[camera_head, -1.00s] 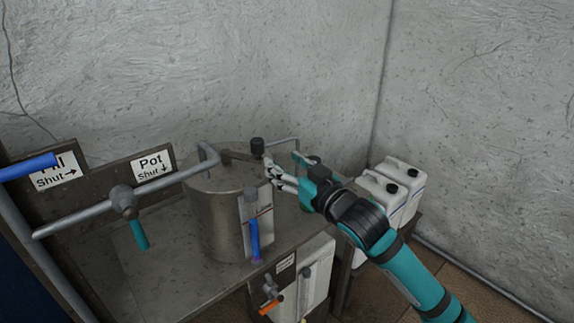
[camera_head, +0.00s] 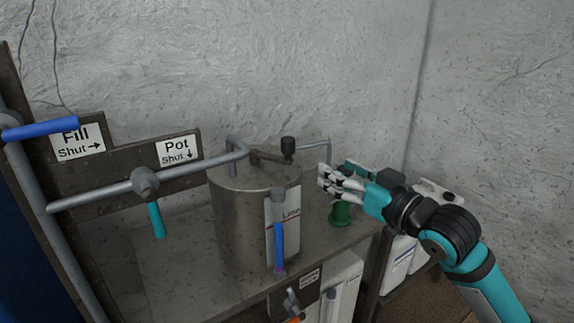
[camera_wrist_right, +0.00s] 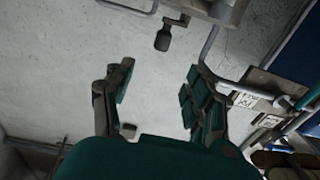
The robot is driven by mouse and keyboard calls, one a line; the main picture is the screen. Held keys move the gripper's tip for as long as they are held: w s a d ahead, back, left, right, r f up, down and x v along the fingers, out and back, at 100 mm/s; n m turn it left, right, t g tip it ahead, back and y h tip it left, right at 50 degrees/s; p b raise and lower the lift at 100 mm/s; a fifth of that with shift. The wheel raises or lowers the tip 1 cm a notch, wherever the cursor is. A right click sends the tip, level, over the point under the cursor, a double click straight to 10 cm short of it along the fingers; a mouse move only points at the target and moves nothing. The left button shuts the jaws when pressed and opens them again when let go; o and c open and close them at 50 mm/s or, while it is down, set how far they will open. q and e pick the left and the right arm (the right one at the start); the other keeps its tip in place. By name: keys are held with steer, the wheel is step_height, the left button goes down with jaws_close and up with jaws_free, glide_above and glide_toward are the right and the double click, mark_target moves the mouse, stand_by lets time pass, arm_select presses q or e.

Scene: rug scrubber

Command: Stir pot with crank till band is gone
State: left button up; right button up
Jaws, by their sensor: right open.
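The metal pot (camera_head: 232,220) stands on a bench. Its crank (camera_head: 266,157) lies across the top, with an upright black knob (camera_head: 288,146) at the right end. The knob also shows in the right wrist view (camera_wrist_right: 162,40). A gauge panel (camera_head: 270,215) on the pot's front has a red line and a blue tube (camera_head: 279,243) with a purple lower end; I cannot tell if the purple is the band. My right gripper (camera_head: 335,174) is open and empty, right of the knob and apart from it. In the wrist view its fingers (camera_wrist_right: 158,88) are spread. My left gripper is out of view.
A blue valve handle (camera_head: 40,129) is by the Fill sign (camera_head: 77,142); a teal one (camera_head: 157,219) hangs below the Pot sign (camera_head: 178,152). A green object (camera_head: 340,214) stands under my right gripper. White canisters (camera_head: 398,258) stand at right. A pipe arches behind the knob.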

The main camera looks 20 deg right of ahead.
mark_target(292, 145)
steer(key=p+x, duration=0.5)
steer(key=x, duration=1.2)
steer(key=shift+a+r+p, duration=0.15)
steer(key=shift+p, duration=0.15)
steer(key=shift+c, duration=0.2)
